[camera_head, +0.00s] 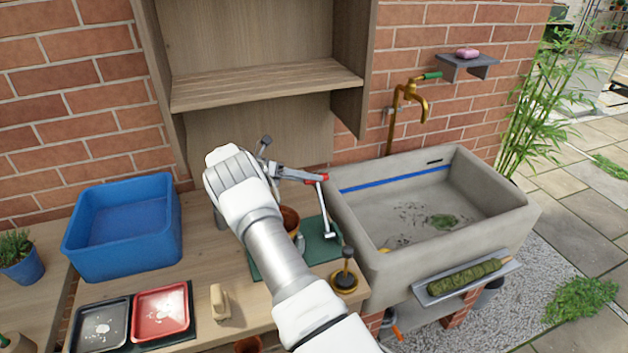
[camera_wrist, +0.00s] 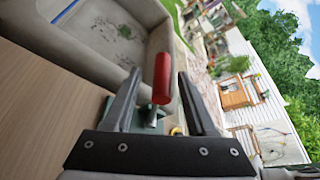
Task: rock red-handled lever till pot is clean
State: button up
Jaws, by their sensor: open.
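The red handle (camera_head: 317,178) of the lever shows at the tip of my gripper (camera_head: 302,175) in the head view. In the wrist view the red handle (camera_wrist: 162,78) stands between the two spread fingers of my gripper (camera_wrist: 159,75), with a gap visible on each side. A metal rod (camera_head: 326,215) runs down from near the handle toward the green mat (camera_head: 322,243). A terracotta pot (camera_head: 290,219) stands at the mat, mostly hidden behind my arm. Its surface is too hidden to tell how clean it is.
A concrete sink (camera_head: 362,225) with dark dirt inside stands to the right, below a brass tap (camera_head: 410,97). A brass-based, black-knobbed tool (camera_head: 345,282) stands near the bench front. A blue tub (camera_head: 124,262) and red tray (camera_head: 161,312) are left. A wooden shelf (camera_head: 265,87) overhangs behind.

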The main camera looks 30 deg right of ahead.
jog(key=v, duration=0.6)
jog(key=shift+r, duration=0.1)
dwell(0.6)
